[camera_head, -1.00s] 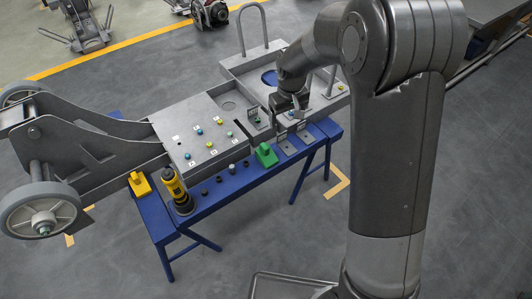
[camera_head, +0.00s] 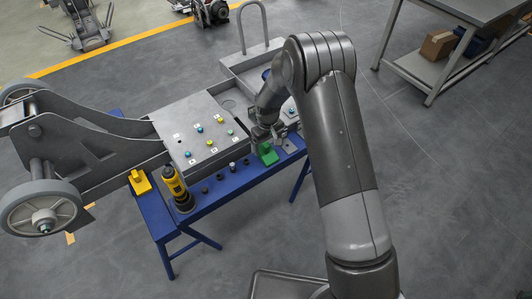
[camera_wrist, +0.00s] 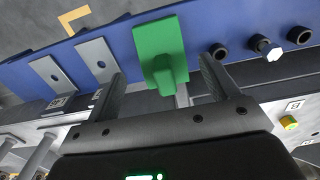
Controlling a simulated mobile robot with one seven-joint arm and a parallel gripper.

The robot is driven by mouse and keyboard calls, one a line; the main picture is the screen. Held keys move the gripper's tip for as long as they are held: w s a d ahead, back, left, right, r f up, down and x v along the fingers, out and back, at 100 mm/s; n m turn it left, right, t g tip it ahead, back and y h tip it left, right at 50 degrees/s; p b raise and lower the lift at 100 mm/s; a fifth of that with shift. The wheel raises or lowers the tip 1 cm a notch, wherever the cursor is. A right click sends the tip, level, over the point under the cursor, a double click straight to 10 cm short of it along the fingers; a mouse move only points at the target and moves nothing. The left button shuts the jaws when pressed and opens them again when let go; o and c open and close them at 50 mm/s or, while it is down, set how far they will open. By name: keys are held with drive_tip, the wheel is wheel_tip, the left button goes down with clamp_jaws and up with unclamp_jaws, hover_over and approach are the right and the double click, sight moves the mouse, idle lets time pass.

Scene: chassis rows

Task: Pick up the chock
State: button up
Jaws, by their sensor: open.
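A green chock-like block (camera_head: 268,156) with a flat base and a raised part rests on the blue bench, near its front edge. A yellow block of similar shape (camera_head: 139,183) sits at the bench's left end. My gripper (camera_head: 264,136) is over the bench right by the green block. In the wrist view, my open gripper (camera_wrist: 163,72) has one finger to each side of the green block (camera_wrist: 158,42), with gaps on both sides. Nothing is held. I cannot tell how far the fingertips are above the bench.
The blue bench (camera_head: 213,192) carries a grey panel with coloured buttons (camera_head: 207,137). A yellow-and-black tool (camera_head: 174,185) stands at its front left, with several small black parts beside it.

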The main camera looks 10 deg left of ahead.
sight(266, 151)
drive_tip(key=f, duration=0.5)
drive_tip(key=shift+a, duration=0.35)
drive_tip(key=shift+r, duration=0.1)
drive_tip(key=shift+c, duration=0.2)
drive_tip(key=shift+w, duration=0.1)
drive_tip(key=c, duration=1.1)
drive_tip(key=shift+r, duration=0.1)
drive_tip(key=shift+c, duration=0.2)
